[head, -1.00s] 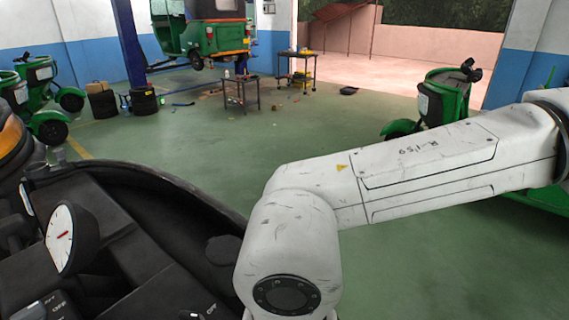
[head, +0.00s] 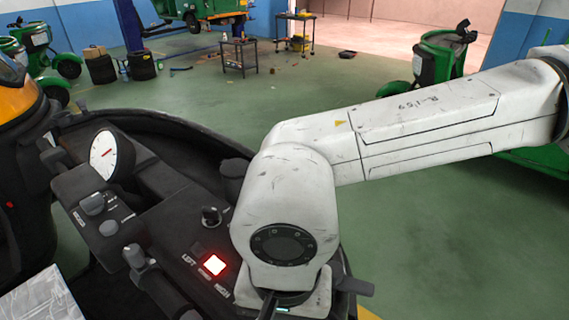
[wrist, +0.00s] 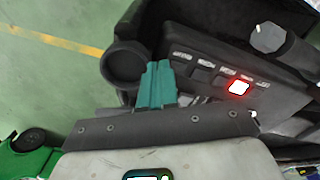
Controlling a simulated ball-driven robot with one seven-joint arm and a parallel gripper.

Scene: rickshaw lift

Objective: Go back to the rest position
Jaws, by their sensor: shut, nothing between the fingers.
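My gripper (wrist: 158,84) shows in the wrist view as teal fingers, closed together and empty. They are over the dark control console (wrist: 205,58), beside a round black cup-like part (wrist: 124,65). Whether the fingers touch the console cannot be told. In the head view my white arm reaches in from the right and bends down over the console (head: 165,190); the gripper is hidden there. A red-lit button (head: 213,265) glows on the console, and it also shows in the wrist view (wrist: 238,88).
A white-faced dial (head: 107,155) and a lever (head: 140,262) stand on the console. Green rickshaws stand at the left (head: 38,42) and right (head: 440,58). A raised rickshaw (head: 205,12) and a small table (head: 240,55) are behind. The green floor between is mostly clear.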

